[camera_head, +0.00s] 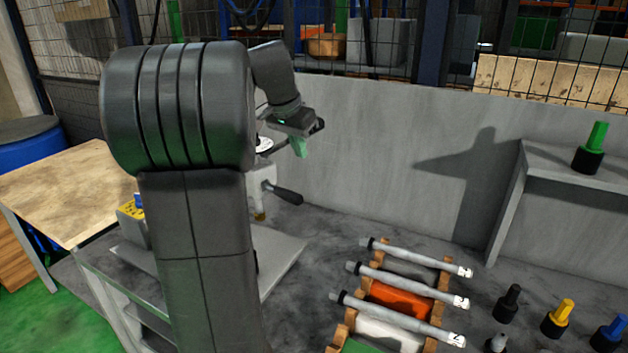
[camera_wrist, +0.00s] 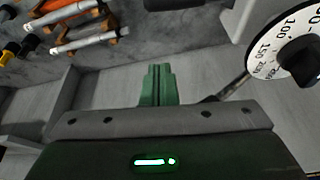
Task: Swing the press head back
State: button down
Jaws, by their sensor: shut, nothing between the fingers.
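The press head (camera_head: 261,180) is a pale block, mostly hidden behind my arm in the head view. A lever with a black grip (camera_head: 285,194) sticks out to its right. A white round dial (camera_head: 264,145) sits on top; in the wrist view the dial (camera_wrist: 266,66) shows numbers and a black knob. My gripper (camera_head: 301,152) is above and right of the press head, apart from the black grip. Its green fingers (camera_wrist: 158,70) are closed together and empty. A thin dark rod (camera_wrist: 233,87) shows to their right in the wrist view.
A grey base plate (camera_head: 285,262) lies under the press. A wooden rack (camera_head: 440,285) with several shafts stands on the bench to the right. Black, yellow (camera_head: 558,316) and blue tools stand farther right. A green one (camera_head: 592,147) stands on a shelf. A grey wall (camera_head: 400,150) runs behind.

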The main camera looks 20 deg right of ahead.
notch_tip(320, 180, down, 10)
jog(key=shift+p, duration=0.45)
jog(key=shift+a+f, duration=0.1)
dwell(0.5)
